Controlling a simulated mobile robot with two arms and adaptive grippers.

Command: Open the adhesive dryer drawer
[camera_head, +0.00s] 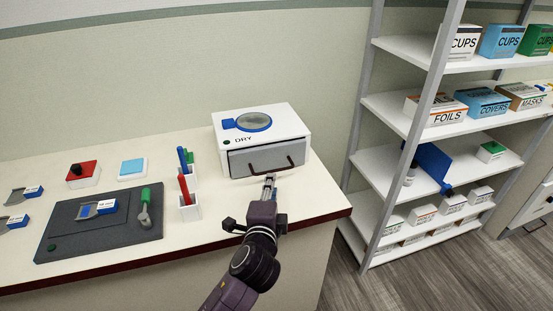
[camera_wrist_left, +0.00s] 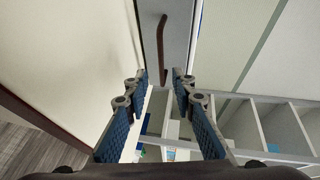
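The adhesive dryer is a white box (camera_head: 290,124) with a round blue-rimmed window on top and the label DRY. It stands at the right end of the counter. Its grey drawer front (camera_head: 242,162) looks closed, flush with the box. A dark brown bar handle (camera_head: 284,165) crosses the drawer front. My left gripper (camera_head: 270,177) is just in front of the handle, fingers pointing at it. In the left wrist view the gripper (camera_wrist_left: 161,76) is open and empty, and the handle (camera_wrist_left: 162,48) lies beyond the fingertips, between their lines. My right gripper is not in view.
Left of the dryer are pen holders (camera_head: 190,212), a dark mat (camera_head: 100,230) with tools, and red-topped (camera_head: 83,173) and blue-topped (camera_head: 132,168) boxes. A shelf rack (camera_head: 400,105) with boxes stands to the right, past a floor gap. The counter's front edge (camera_head: 325,217) lies below the drawer.

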